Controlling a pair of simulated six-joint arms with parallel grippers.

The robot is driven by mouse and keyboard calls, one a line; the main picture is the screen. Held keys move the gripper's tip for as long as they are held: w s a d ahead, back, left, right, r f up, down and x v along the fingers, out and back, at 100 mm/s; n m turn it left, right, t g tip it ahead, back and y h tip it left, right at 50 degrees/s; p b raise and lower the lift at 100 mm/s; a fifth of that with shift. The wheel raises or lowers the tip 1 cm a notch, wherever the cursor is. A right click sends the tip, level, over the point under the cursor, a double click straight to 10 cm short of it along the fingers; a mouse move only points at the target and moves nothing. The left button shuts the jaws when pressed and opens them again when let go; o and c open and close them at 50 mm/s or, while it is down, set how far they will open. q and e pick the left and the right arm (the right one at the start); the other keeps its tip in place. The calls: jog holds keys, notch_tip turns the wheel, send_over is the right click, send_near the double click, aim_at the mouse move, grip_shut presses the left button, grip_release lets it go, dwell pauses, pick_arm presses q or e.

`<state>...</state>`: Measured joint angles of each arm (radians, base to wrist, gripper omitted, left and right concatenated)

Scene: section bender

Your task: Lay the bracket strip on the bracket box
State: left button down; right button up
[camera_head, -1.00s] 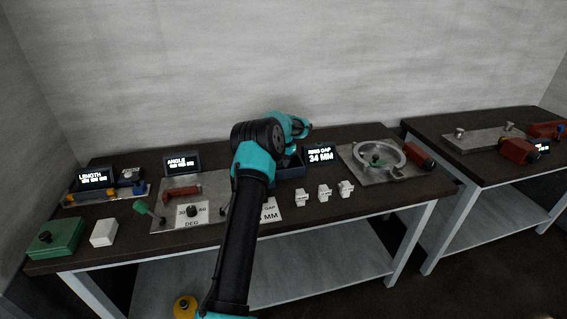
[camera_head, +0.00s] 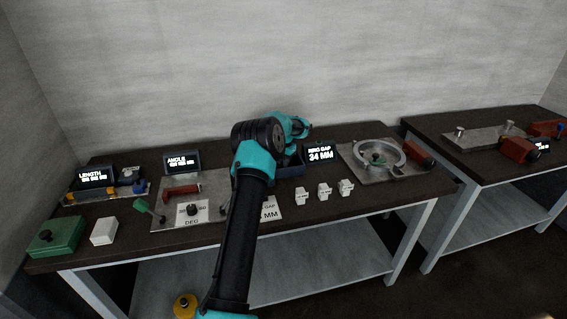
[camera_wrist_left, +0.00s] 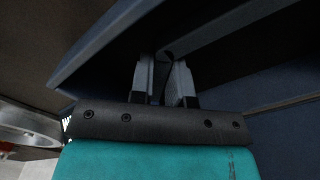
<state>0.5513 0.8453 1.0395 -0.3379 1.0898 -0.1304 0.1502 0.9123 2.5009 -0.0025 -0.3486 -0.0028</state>
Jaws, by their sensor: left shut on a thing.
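The dark blue bracket box (camera_head: 291,170) stands on the bench behind my left arm, which hides much of it. Its dark blue walls (camera_wrist_left: 265,85) fill much of the left wrist view. My left gripper (camera_wrist_left: 167,65) is over the box, its two fingers close together. They are shut on a thin dark grey piece, seemingly the bracket strip (camera_wrist_left: 205,36), which runs to the upper right. It is hard to separate from the dark box. In the head view my left wrist hides the fingers and the strip. My right gripper is not in view.
Several white blocks (camera_head: 324,190) stand in front of the box. A ring fixture (camera_head: 380,158) is to its right, beside a lit display (camera_head: 319,153). An angle plate with a red bar (camera_head: 182,191) and a green box (camera_head: 57,237) are left. A second bench (camera_head: 480,165) stands right.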

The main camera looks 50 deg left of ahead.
pick_arm(q)
jog(key=shift+f, duration=0.2)
jog(key=c, duration=1)
grip_release()
jog(key=shift+r, duration=0.1)
notch_tip(320, 180, up, 17)
jog(key=shift+r, duration=0.15)
dwell(0.5)
